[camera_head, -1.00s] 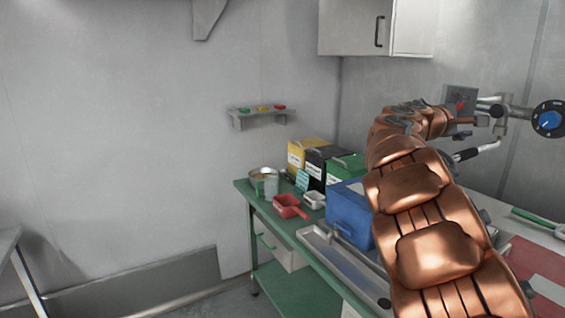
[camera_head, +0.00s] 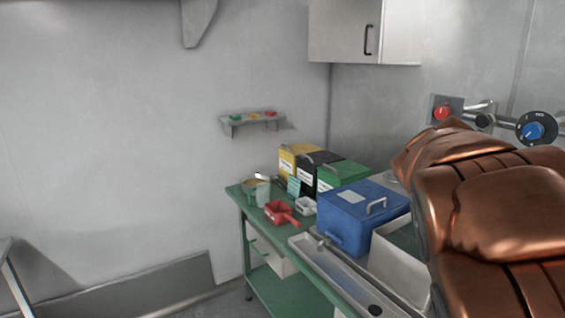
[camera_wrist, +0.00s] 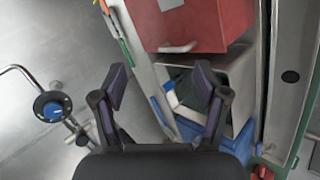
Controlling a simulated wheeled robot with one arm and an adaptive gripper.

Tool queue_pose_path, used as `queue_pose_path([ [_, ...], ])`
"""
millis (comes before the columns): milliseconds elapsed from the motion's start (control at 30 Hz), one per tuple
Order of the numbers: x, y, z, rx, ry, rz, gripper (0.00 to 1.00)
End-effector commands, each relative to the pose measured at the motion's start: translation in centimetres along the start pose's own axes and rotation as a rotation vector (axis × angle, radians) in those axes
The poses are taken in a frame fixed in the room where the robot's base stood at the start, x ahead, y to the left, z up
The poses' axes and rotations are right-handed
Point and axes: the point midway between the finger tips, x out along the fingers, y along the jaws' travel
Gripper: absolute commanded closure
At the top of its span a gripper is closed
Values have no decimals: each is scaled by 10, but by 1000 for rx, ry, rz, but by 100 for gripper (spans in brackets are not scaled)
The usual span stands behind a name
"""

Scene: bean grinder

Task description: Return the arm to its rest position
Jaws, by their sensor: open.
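My copper-coloured arm fills the lower right of the head view, bent close to the camera. My gripper is out of sight in that view. In the wrist view my gripper (camera_wrist: 160,78) is open, its two dark fingers spread apart with nothing held between them. Past the fingers are a red box (camera_wrist: 206,22) with a pale handle and a grey open bin (camera_wrist: 242,68). The fingers appear apart from both.
A green table (camera_head: 262,232) carries a blue lidded box (camera_head: 345,213), yellow, black and green bins, a red scoop (camera_head: 276,211) and a metal tray (camera_head: 318,262). A red button (camera_head: 442,112) and blue knob (camera_head: 533,131) are on the right wall. The left floor area looks clear.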

Motion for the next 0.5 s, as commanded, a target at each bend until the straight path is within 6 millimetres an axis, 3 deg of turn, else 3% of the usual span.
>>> queue_pose_path([
  [300,-40,-152,115,99,-138,-456,27],
  [500,-82,-233,181,89,-243,-684,27],
])
